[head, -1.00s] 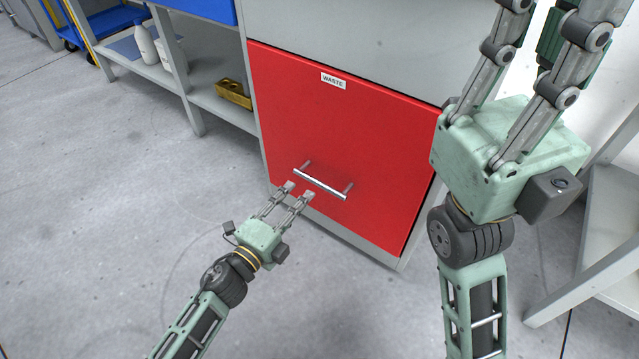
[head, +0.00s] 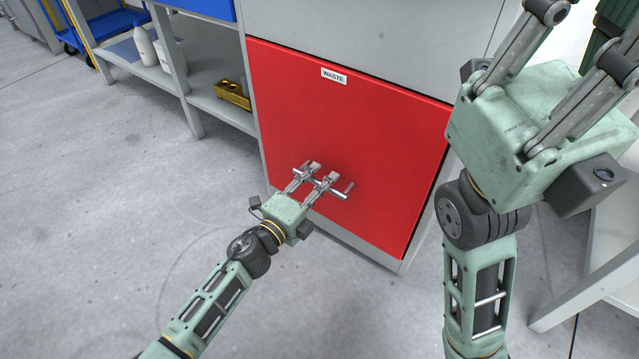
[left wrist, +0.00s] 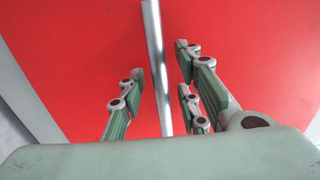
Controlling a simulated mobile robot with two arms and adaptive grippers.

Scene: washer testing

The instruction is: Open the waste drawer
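The waste drawer (head: 375,145) has a red front with a "WASTE" label (head: 334,76) and sits shut in the grey cabinet. Its handle (head: 341,193) is a horizontal silver bar low on the front. My left gripper (head: 322,173) is at the handle, with its fingertips on either side of the bar. In the left wrist view, the bar (left wrist: 156,60) runs between the open fingers, with gaps to both sides. My right gripper (head: 590,35) is raised at the upper right, fingers spread apart and empty as far as they show; its tips are partly cut off.
A grey shelf (head: 222,106) to the left holds a yellow block (head: 233,94) and a white bottle (head: 145,45). A pale table frame (head: 600,285) stands at the right. The floor (head: 130,210) before the drawer is clear.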

